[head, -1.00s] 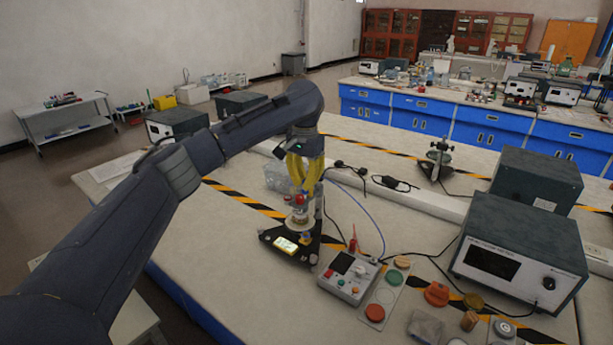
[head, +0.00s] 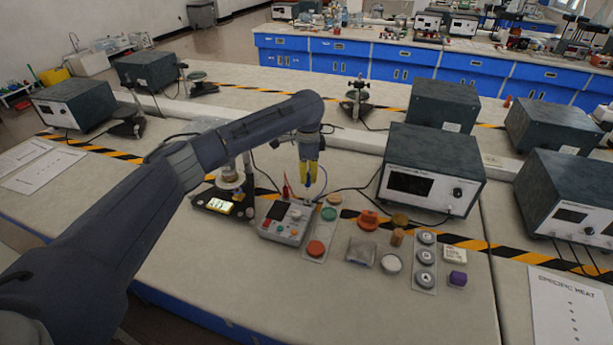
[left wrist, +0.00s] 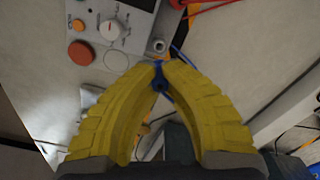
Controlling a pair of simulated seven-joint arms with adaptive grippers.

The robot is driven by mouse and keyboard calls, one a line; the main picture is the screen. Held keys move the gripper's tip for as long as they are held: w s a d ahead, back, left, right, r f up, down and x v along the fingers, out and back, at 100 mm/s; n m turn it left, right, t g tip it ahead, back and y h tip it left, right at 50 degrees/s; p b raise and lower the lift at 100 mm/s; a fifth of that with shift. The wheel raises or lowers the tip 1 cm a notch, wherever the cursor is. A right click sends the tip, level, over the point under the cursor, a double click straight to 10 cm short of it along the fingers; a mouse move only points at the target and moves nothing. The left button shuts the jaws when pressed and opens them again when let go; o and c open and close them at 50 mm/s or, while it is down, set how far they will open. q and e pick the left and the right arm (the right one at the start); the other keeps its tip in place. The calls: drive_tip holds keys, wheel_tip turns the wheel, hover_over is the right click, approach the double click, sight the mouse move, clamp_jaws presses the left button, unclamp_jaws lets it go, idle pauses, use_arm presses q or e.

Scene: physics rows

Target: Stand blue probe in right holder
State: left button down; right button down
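My left gripper (head: 308,177) hangs above the back right of the white control box (head: 284,222), fingers pointing down. It is shut on the blue probe (head: 308,184); the left wrist view shows the blue probe (left wrist: 160,80) between the yellow fingertips. A small grey ring, apparently the right holder (left wrist: 158,46), lies just ahead of the tips on the box's edge; the probe looks apart from it. A red probe (head: 286,189) stands at the box's back edge to the left. My right gripper is not in view.
A pad with coloured discs (head: 316,248) lies right of the box. A black-based stand (head: 211,200) is on its left. A large grey instrument (head: 431,170) stands to the right behind. Loose cables run behind the box. The table front is clear.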

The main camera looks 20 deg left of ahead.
sight(308, 184)
use_arm(q)
drive_tip(key=shift+f+m, duration=0.2)
drive_tip(key=shift+m, duration=0.2)
drive_tip(key=shift+f, duration=1.8)
drive_tip(key=shift+f, duration=1.65)
idle(2.1)
drive_tip(key=c, duration=1.2)
unclamp_jaws()
drive_tip(key=shift+r, duration=3.75)
